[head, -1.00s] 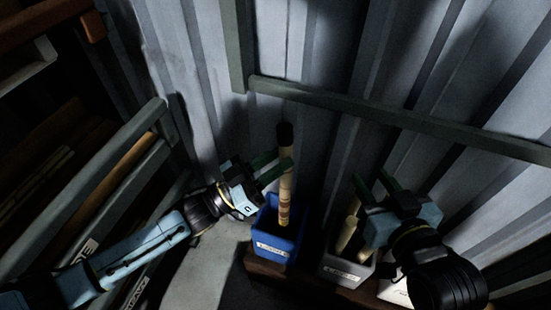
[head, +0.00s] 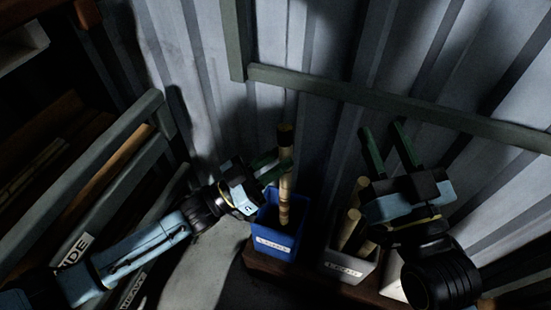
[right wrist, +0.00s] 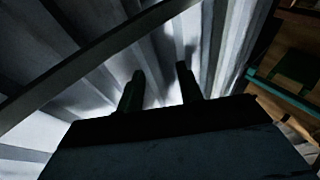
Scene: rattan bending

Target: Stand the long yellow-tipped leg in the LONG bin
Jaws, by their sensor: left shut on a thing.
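The long leg (head: 286,162) is a pale tan pole with a dark upper end; I cannot make out a yellow tip in this dim light. It stands nearly upright, with its lower end inside the blue bin (head: 272,252), whose front label is too blurred to read. Whether its foot touches the bin floor is hidden. My left gripper (head: 280,168) is shut on the leg above the bin's rim. My right gripper (head: 388,148) is open and empty, raised at the right; its two parted fingers also show in the right wrist view (right wrist: 160,88).
A grey bin (head: 345,267) holding several tan poles (head: 350,228) stands right of the blue bin. A pale bin (head: 391,290) is partly hidden behind my right arm. A grey rail (head: 370,98) crosses the corrugated wall behind. A labelled rack (head: 110,200) stands at the left.

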